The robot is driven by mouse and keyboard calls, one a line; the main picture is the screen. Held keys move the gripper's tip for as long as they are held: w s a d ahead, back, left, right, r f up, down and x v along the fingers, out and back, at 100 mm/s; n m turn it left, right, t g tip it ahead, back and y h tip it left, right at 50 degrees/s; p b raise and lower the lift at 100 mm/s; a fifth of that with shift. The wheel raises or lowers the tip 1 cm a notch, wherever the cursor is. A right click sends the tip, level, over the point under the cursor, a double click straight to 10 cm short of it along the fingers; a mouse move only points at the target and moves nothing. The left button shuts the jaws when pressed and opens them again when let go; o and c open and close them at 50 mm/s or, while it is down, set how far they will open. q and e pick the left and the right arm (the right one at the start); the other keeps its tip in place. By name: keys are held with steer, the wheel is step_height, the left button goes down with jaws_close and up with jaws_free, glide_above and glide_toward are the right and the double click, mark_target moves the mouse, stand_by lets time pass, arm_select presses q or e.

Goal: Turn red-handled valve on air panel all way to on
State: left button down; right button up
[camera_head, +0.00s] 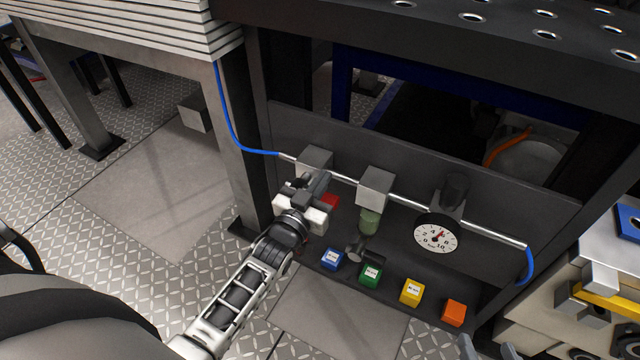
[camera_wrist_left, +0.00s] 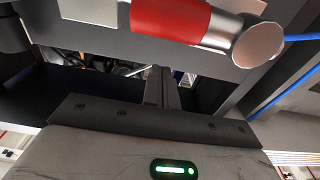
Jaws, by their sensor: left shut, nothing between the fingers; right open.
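The air panel (camera_head: 290,125) is a dark plate with a metal pipe along it. The red-handled valve's red part (camera_head: 330,202) shows just right of my left gripper (camera_head: 318,184), which covers much of the valve. In the left wrist view a red sleeve (camera_wrist_left: 170,18) on a silver round-ended bar crosses the top. My left gripper's fingers (camera_wrist_left: 160,85) are shut together with nothing between them, and the red sleeve appears beyond their tips. Whether they touch it I cannot tell.
Blue, green, yellow and orange blocks (camera_head: 411,292) line the panel's lower ledge. A blue hose (camera_head: 228,125) joins the pipe at left. A thick post stands left of the panel.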

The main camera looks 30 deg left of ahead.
arm_select(q)
steer(key=s, duration=1)
steer(key=shift+f, duration=0.2)
arm_select(e)
steer(key=shift+d+r, duration=0.1)
steer(key=shift+r, duration=0.45)
arm_select(q)
steer(key=s+d+r+m+g+h+p, duration=0.2)
steer(key=s+d+r+g+h+p, duration=0.1)
steer(key=s+d+r+g+p, duration=0.4)
steer(key=s+d+g+p, duration=0.1)
steer(key=s+d+p, duration=0.1)
steer(key=s+d, duration=0.1)
steer(key=shift+s, duration=0.25)
arm_select(e)
steer(key=r, duration=0.2)
steer(key=r+g, duration=0.1)
steer(key=shift+d+r, duration=0.2)
steer(key=shift+d, duration=0.1)
arm_select(q)
steer(key=shift+r, duration=0.1)
